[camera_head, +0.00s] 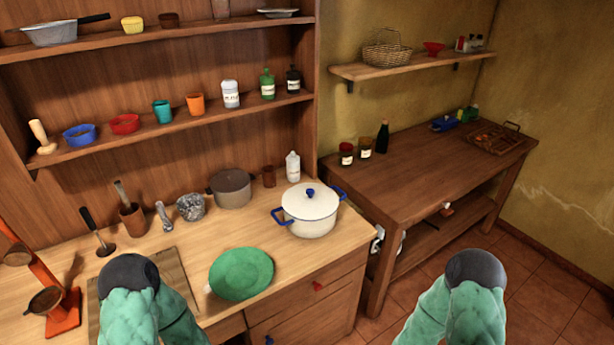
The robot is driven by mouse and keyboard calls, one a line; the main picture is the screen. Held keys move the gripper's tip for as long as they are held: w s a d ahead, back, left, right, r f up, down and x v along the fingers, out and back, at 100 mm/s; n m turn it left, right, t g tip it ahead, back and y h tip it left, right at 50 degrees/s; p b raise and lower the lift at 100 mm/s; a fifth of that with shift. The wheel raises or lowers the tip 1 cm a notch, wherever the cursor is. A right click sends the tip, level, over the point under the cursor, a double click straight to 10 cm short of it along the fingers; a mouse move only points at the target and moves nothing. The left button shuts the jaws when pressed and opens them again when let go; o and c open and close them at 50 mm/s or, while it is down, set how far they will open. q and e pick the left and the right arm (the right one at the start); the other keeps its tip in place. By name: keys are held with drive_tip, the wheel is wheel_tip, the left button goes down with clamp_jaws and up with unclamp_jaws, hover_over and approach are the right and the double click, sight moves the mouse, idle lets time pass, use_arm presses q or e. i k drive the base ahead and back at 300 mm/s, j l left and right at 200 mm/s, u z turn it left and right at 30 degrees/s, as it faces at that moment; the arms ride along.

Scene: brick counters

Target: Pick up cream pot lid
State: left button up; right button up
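The cream pot lid (325,203) sits on a cream pot (311,228) with blue side handles, near the right end of the wooden counter. Nothing touches the lid. Two green arm parts of mine with dark round ends show at the bottom, one at the left and one at the right, both apart from the pot. No fingers of my left or right gripper show.
A green plate (241,273) lies left of the pot at the counter's front. A white bottle (293,167), a brown cup (269,176) and a grey pot (231,189) stand behind. A lower wooden table (420,165) stands right, across a gap.

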sight(309, 201)
drive_tip(key=u, duration=0.3)
drive_tip(key=i+l+u, duration=0.1)
drive_tip(key=l+u, duration=0.6)
drive_tip(key=i+l+u, duration=0.1)
drive_tip(key=l+u, duration=0.3)
drive_tip(key=j, duration=0.1)
